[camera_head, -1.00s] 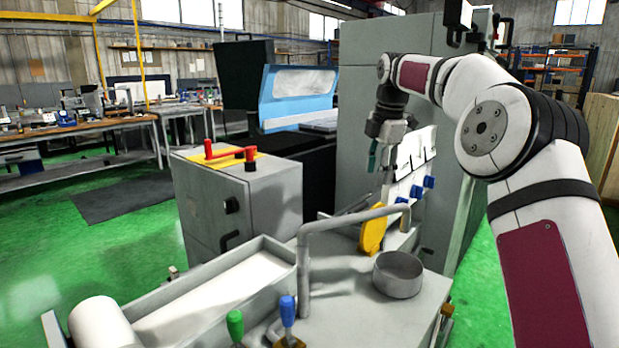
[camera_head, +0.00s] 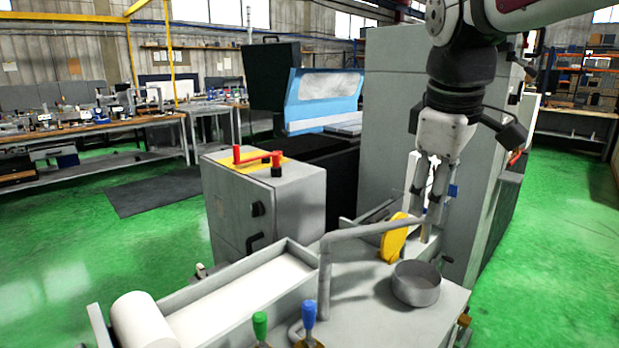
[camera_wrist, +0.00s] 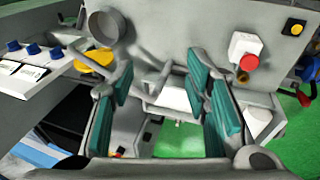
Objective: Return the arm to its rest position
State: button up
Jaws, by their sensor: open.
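My gripper (camera_head: 424,215) hangs fingers-down from my arm at the right of the head view, in front of the grinder's tall grey cabinet (camera_head: 388,120). Its fingers appear close to the yellow part (camera_head: 394,238) and the grey pipe (camera_head: 350,232); I cannot tell the exact gap. In the wrist view my gripper (camera_wrist: 160,80) shows its teal finger pads spread apart with nothing between them. The upper arm is cut off by the top edge of the head view.
A round grey cup (camera_head: 416,290) and blue (camera_head: 308,318) and green (camera_head: 260,326) levers stand on the machine. The wrist view shows a red button (camera_wrist: 248,62) and blue knobs (camera_wrist: 32,48). Open green floor (camera_head: 560,220) lies to the right.

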jog(key=s+f+m+p, duration=0.1)
jog(key=s+f+m, duration=0.1)
jog(key=s, duration=0.5)
jog(key=s+f+m+p, duration=0.1)
jog(key=s+f+m, duration=0.2)
jog(key=s, duration=0.4)
jog(key=s+d+f+m+t+y, duration=0.1)
jog(key=s+f+m, duration=0.2)
jog(key=s, duration=0.5)
jog(key=shift+f+m+p, duration=0.2)
jog(key=shift+m+p, duration=0.2)
jog(key=shift+m, duration=0.4)
